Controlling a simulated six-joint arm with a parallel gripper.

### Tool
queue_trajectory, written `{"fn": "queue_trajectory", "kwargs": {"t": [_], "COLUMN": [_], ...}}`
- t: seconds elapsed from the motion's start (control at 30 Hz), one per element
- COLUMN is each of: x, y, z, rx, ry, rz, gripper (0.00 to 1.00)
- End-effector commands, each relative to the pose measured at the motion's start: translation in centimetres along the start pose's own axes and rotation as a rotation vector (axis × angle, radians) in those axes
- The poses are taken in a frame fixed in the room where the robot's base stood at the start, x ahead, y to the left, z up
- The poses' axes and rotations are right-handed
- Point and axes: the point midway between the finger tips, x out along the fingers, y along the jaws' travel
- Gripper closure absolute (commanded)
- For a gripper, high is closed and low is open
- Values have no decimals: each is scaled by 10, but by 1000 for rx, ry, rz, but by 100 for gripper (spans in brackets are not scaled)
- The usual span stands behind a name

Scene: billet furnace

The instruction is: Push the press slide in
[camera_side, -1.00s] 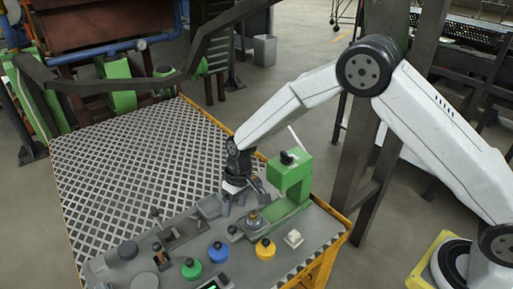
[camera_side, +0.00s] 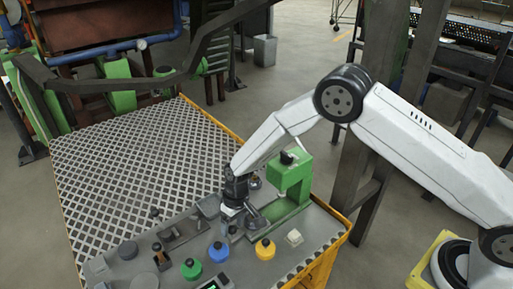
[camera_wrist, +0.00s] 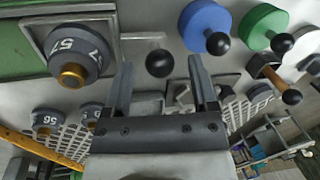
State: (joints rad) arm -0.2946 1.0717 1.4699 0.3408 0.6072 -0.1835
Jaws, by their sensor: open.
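The green press (camera_side: 292,178) stands upright at the right end of the console, on a green base. In the wrist view, the press slide shows as a dark square plate (camera_wrist: 35,33) beside the green base. It carries a grey round piece marked 57 with a brass tip (camera_wrist: 75,55). A short bar runs from the plate to a black ball knob (camera_wrist: 160,63). My gripper (camera_wrist: 161,75) is open, pointing down, with the ball knob between its finger ends in the picture; contact cannot be told. In the side view my gripper (camera_side: 234,218) partly hides the slide.
Blue (camera_side: 218,252), green (camera_side: 191,268) and yellow (camera_side: 265,249) knobs line the front of the console. A white switch (camera_side: 294,238) is at the right. Small levers (camera_side: 158,250) stand to the left. A wide grating (camera_side: 130,165) lies behind.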

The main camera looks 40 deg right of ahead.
Motion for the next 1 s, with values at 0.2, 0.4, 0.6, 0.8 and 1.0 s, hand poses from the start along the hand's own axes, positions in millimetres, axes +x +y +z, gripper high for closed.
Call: {"fn": "queue_trajectory", "kwargs": {"t": [0.2, 0.4, 0.6, 0.8, 1.0], "x": [6, 6, 6, 6, 6], "y": [0, 0, 0, 0, 0], "z": [0, 0, 0, 0, 0], "rx": [-1, 0, 0, 0, 0], "ry": [2, 2, 2, 1, 1], "rz": [0, 0, 0, 0, 0], "gripper": [25, 25, 85, 100, 100]}}
